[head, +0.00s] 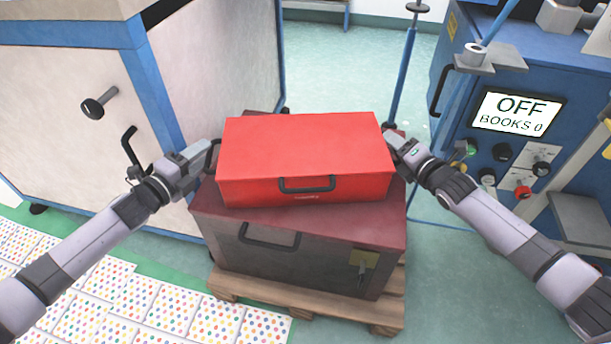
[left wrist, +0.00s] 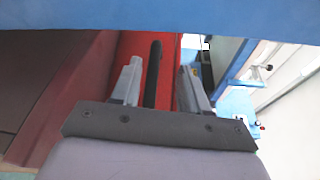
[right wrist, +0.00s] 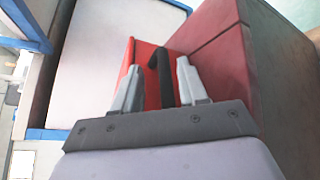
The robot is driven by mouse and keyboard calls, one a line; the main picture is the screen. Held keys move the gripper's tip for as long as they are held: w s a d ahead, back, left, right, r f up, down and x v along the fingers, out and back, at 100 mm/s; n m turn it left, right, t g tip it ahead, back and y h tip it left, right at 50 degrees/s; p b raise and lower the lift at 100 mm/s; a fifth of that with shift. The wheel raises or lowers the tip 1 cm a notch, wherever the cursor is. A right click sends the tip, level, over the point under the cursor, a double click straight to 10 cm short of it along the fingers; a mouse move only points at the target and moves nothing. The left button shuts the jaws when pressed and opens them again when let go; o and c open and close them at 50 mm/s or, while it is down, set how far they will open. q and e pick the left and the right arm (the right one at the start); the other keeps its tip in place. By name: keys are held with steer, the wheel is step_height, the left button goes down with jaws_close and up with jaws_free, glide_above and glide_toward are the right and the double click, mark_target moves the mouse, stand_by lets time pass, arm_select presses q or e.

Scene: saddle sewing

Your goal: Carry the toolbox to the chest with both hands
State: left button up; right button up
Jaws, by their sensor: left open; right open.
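The red toolbox (head: 305,150) sits on the dark red lid of the chest (head: 310,255), with its front handle facing me. My left gripper (head: 208,155) is at the toolbox's left end; in the left wrist view its open fingers (left wrist: 156,88) stand either side of a black side handle (left wrist: 153,75). My right gripper (head: 393,140) is at the toolbox's right end; in the right wrist view its open fingers (right wrist: 158,85) stand either side of the other black side handle (right wrist: 161,75). Neither gripper is closed on its handle.
The chest stands on a wooden pallet (head: 300,308). A large white cabinet with blue edges (head: 70,90) is close on the left. Dotted sheets (head: 130,300) lie at the front left. Green floor is clear behind.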

arm_select(q)
steer(key=shift+v, duration=2.45)
arm_select(e)
steer(key=shift+r, duration=0.1)
steer(key=v, duration=1.2)
arm_select(q)
steer(key=shift+s, duration=0.15)
